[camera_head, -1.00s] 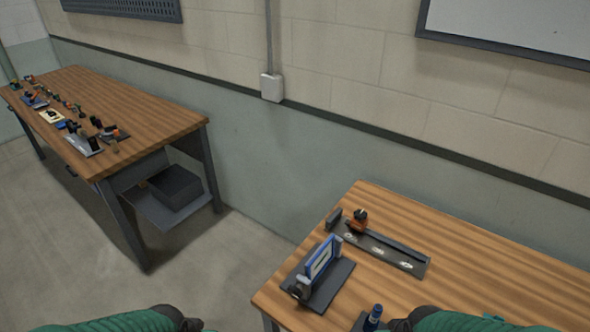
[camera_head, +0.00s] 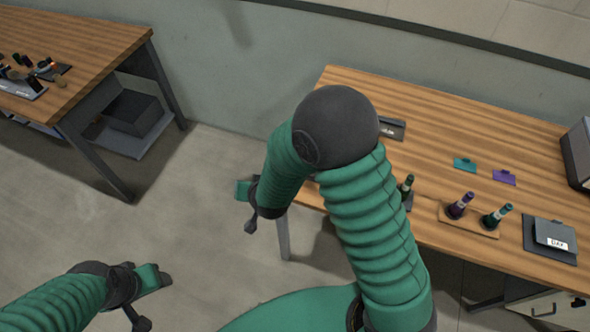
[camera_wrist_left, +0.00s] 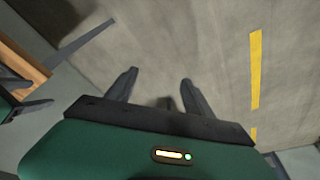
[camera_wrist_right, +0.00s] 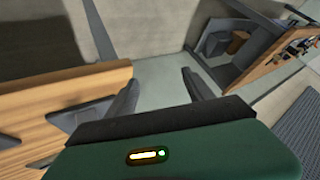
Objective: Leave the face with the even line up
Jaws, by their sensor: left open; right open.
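The blue-framed plate in its dark stand, seen a second ago at the front left of the near table (camera_head: 455,125), is hidden now behind my right arm. No face with a line can be made out. My right gripper (camera_head: 250,208) hangs off the table's left end, open and empty; its two spread fingers show in the right wrist view (camera_wrist_right: 160,85). My left gripper (camera_head: 148,298) is low at the left over the floor, open and empty, with nothing between its fingers in the left wrist view (camera_wrist_left: 158,88).
A purple-handled roller (camera_head: 459,206) and a teal-handled roller (camera_head: 497,216) stand in a wooden holder (camera_head: 470,229). A teal card (camera_head: 465,164) and a purple card (camera_head: 504,177) lie behind. A labelled dark block (camera_head: 555,236) sits right. Another cluttered bench (camera_head: 100,55) stands left.

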